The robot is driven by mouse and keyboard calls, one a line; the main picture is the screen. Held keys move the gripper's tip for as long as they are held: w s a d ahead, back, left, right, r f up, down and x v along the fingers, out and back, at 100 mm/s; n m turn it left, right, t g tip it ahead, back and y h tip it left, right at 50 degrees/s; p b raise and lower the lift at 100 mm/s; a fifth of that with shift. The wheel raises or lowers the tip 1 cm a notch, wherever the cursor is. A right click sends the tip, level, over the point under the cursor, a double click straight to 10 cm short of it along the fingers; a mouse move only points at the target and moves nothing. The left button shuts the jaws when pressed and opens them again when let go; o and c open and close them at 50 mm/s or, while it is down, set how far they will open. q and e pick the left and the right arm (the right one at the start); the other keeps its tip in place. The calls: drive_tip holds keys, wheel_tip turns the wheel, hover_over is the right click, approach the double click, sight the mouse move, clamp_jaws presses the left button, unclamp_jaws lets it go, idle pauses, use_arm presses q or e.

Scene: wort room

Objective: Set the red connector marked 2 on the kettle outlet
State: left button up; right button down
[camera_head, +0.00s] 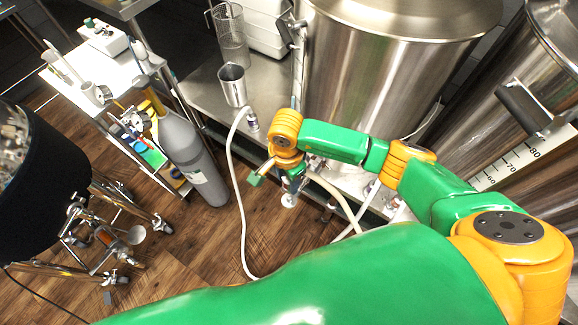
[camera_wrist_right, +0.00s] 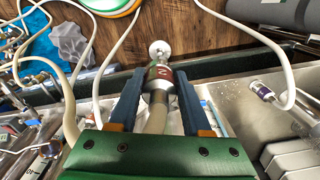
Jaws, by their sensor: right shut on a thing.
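The red connector marked 2 (camera_wrist_right: 160,73) shows in the right wrist view as a metal fitting with a red band, with a pale hose (camera_wrist_right: 156,118) running back from it. My right gripper (camera_wrist_right: 147,88) is shut on it, one blue finger on each side. A white round end (camera_wrist_right: 160,48) shows beyond the metal fitting. In the head view my right gripper (camera_head: 293,178) hangs in front of the steel bench, over the floor. The kettle (camera_head: 385,75), a large steel vessel, stands behind my right arm. I cannot make out its outlet. My left gripper is not in view.
Another hose end (camera_head: 252,122) with a metal fitting lies at the bench edge, left of my gripper. A metal jug (camera_head: 232,84) stands on the bench (camera_head: 197,92). A grey gas cylinder (camera_head: 190,155) stands on the wooden floor. Hoses hang below the bench.

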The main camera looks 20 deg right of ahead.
wheel_tip(320, 180, down, 7)
drive_tip(key=b, duration=0.6)
idle(0.4)
drive_tip(key=shift+f+b, duration=1.3)
drive_tip(key=shift+c, duration=1.4)
unclamp_jaws()
